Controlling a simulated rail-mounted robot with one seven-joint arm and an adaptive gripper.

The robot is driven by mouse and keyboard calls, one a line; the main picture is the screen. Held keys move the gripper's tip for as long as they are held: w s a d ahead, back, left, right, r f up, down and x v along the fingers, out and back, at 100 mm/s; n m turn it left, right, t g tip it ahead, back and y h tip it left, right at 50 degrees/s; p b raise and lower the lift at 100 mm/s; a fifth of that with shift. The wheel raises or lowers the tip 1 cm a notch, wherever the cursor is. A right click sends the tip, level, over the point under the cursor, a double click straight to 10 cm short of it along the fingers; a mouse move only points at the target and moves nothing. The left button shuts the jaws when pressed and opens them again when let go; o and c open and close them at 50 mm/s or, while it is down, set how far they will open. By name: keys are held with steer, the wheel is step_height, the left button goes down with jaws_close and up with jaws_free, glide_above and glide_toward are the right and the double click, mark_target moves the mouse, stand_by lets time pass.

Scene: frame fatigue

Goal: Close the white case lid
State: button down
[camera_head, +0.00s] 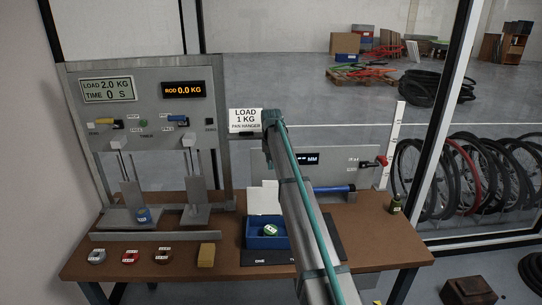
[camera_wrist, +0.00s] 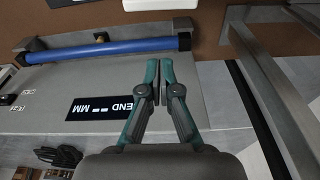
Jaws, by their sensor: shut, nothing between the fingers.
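The white case lid (camera_head: 264,198) stands raised at the back of a blue case (camera_head: 267,242) on the workbench in the head view. A small green and white round item (camera_head: 270,230) lies in the open case. My gripper (camera_wrist: 157,82) shows in the wrist view with its two fingers together and nothing between them. It is over the grey panel with the display. A white edge (camera_wrist: 160,4) shows at the top of the wrist view; I cannot tell if it is the lid.
A blue bar (camera_wrist: 110,49) runs along the grey panel (camera_wrist: 40,95). A test rig with displays (camera_head: 140,100) stands on the left of the bench. A "LOAD 1 KG" sign (camera_head: 244,121) stands behind.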

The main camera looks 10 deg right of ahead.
steer(key=s+f+p, duration=0.3)
steer(key=shift+a+f, duration=0.2)
steer(key=shift+f, duration=0.1)
steer(key=shift+s+a, duration=0.1)
steer(key=shift+s, duration=0.05)
stand_by(0.3)
